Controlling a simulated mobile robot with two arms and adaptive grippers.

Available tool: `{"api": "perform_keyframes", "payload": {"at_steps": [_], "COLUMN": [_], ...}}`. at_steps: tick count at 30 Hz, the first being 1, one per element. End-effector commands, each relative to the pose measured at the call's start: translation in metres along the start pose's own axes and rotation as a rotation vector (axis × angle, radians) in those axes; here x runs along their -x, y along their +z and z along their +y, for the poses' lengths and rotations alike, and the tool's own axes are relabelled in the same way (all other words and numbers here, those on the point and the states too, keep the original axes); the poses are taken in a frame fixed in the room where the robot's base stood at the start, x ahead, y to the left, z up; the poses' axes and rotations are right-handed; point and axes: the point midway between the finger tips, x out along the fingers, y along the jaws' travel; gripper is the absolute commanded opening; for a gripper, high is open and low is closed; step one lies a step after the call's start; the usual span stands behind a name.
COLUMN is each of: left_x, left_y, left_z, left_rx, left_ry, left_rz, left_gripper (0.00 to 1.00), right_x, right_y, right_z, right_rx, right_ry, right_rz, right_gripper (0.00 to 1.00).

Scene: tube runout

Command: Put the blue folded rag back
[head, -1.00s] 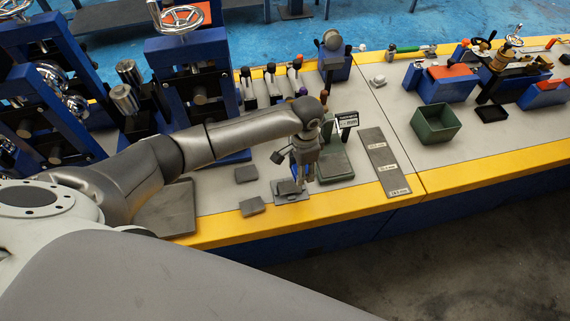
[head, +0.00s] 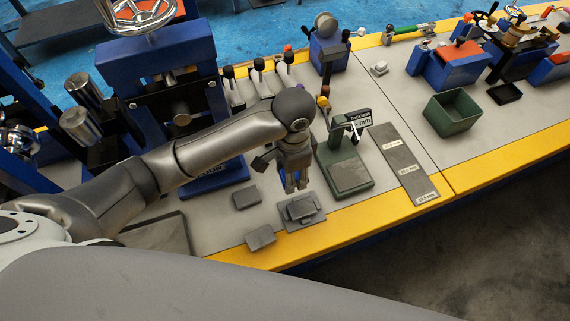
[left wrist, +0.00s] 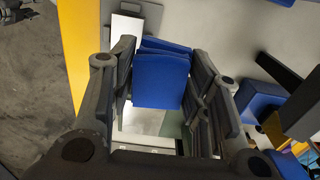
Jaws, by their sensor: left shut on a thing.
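The blue folded rag (left wrist: 161,79) shows in the left wrist view between the fingers of my left gripper (left wrist: 165,95), which is shut on it. In the head view my left gripper (head: 296,188) points down over the front part of the bench. Just below the fingertips a small grey stacked piece (head: 301,208) lies on a flat grey plate (head: 289,224). My right gripper is not in view.
Two grey pads (head: 246,197) (head: 261,237) lie left of the plate. A green stand (head: 348,178) with a display is close on the right, then a long labelled grey strip (head: 402,164). A green open bin (head: 453,113) stands farther right. The yellow front edge (head: 350,226) is near.

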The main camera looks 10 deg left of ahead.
Motion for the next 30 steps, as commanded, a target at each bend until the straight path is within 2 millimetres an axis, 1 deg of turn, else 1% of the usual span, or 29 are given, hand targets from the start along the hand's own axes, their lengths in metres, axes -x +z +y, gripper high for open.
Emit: {"api": "perform_keyframes", "payload": {"at_steps": [1,4,7,12,20,21,25,27,30], "left_x": [-0.005,-0.015,-0.038,-0.060,-0.076,-0.083,-0.100,-0.104,-0.104], "left_y": [-0.002,-0.007,-0.010,-0.016,-0.018,-0.018,-0.018,-0.018,-0.018], "left_z": [-0.014,-0.037,-0.051,-0.069,-0.082,-0.081,-0.081,-0.081,-0.081], "left_rx": [0.006,0.005,0.004,0.001,0.001,-0.001,0.000,-0.001,-0.001], "left_ry": [-0.002,-0.001,0.001,0.001,0.000,0.002,0.000,-0.001,-0.001], "left_rz": [-0.003,-0.002,-0.003,0.000,-0.001,-0.003,0.000,0.000,0.001], "left_gripper": [0.25,0.25,0.25,0.25,0.25,0.25,0.25,0.25,0.25], "right_x": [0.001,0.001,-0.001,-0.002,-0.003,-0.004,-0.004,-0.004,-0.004], "right_y": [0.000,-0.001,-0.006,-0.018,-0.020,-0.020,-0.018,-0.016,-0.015], "right_z": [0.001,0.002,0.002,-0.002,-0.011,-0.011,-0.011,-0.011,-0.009], "right_rx": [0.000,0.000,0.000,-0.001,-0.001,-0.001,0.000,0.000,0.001], "right_ry": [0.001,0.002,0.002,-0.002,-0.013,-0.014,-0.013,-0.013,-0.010], "right_rz": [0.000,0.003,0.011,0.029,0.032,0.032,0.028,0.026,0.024], "right_gripper": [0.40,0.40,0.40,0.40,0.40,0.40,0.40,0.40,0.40]}}
